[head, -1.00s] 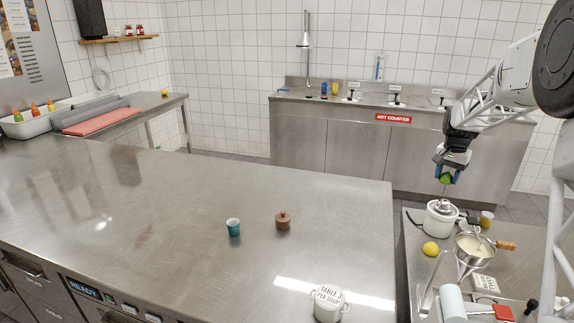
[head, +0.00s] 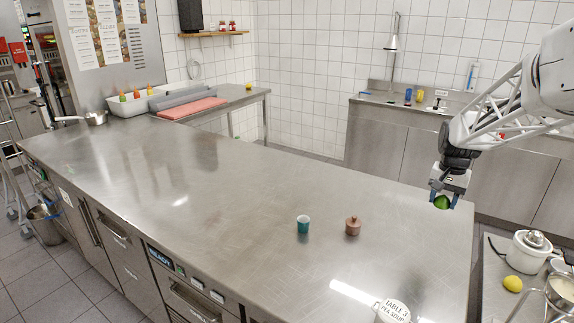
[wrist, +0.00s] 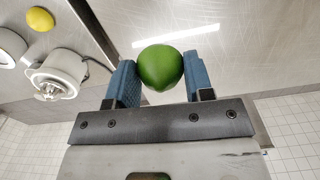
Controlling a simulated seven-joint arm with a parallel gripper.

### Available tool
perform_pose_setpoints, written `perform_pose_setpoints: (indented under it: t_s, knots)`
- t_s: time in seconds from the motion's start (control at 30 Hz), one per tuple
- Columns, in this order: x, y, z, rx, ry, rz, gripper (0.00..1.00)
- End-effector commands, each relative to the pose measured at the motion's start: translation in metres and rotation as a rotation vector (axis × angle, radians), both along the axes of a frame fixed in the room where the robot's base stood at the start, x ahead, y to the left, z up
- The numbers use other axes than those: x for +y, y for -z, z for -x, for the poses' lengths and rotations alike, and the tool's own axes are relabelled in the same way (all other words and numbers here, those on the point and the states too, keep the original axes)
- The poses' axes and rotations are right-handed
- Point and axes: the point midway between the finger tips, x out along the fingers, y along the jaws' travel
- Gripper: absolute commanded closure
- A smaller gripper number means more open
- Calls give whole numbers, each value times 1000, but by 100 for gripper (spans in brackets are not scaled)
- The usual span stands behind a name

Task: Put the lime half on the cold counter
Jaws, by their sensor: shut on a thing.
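My gripper (head: 443,197) is shut on the lime half (head: 441,202), a green rounded piece held between blue fingertips. In the wrist view the lime half (wrist: 160,67) sits between both fingers, its rounded green skin toward the camera. The head view shows it in the air around the right end of the large steel counter (head: 250,210); its height above the surface is hard to tell. A sign on the back counter (head: 375,140), readable in the earlier view, says HOT COUNTER. I see no label reading cold counter.
A teal cup (head: 303,224), a brown lidded pot (head: 352,226) and a white pot labelled TABLE 3 PEA SOUP (head: 393,311) stand on the large counter's right part.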

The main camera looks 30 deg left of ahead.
Motion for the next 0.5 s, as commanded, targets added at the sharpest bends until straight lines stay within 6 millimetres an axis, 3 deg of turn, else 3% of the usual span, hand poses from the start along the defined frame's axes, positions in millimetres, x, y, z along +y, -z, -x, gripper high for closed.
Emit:
perform_pose_setpoints:
  t_s: [0.2, 0.5]
  knots:
    - [50, 1, 40, 0, -98, 0, 75]
    - [106, 4, 95, 1, -220, 0, 75]
